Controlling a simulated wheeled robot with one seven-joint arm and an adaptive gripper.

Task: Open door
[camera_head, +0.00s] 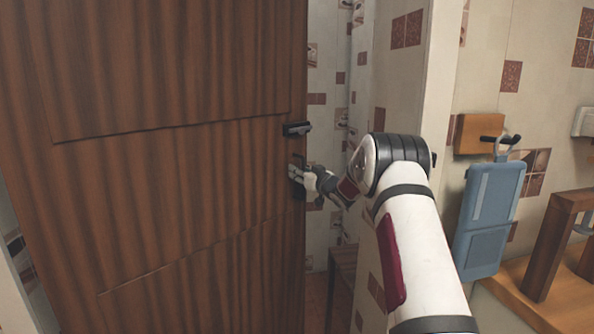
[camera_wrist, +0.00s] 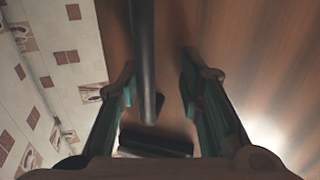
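The brown wooden door (camera_head: 170,190) fills the left of the head view. It stands ajar, with a gap along its right edge. A black handle (camera_head: 297,129) sits near that edge. My gripper (camera_head: 296,176) is at the door edge, just below this handle. In the wrist view the door face (camera_wrist: 262,50) is on the right. My gripper's two teal-padded fingers (camera_wrist: 158,88) are spread apart there. A dark bar (camera_wrist: 145,55) lies between them, with a visible gap to the right finger. I cannot tell whether the left finger touches it.
A tiled wall (camera_head: 402,70) and pale door frame (camera_head: 440,80) are right of the gap. A blue board (camera_head: 490,215) hangs from a hook on the right wall, above a wooden shelf (camera_head: 565,308). A dark bench (camera_head: 343,275) shows through the gap.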

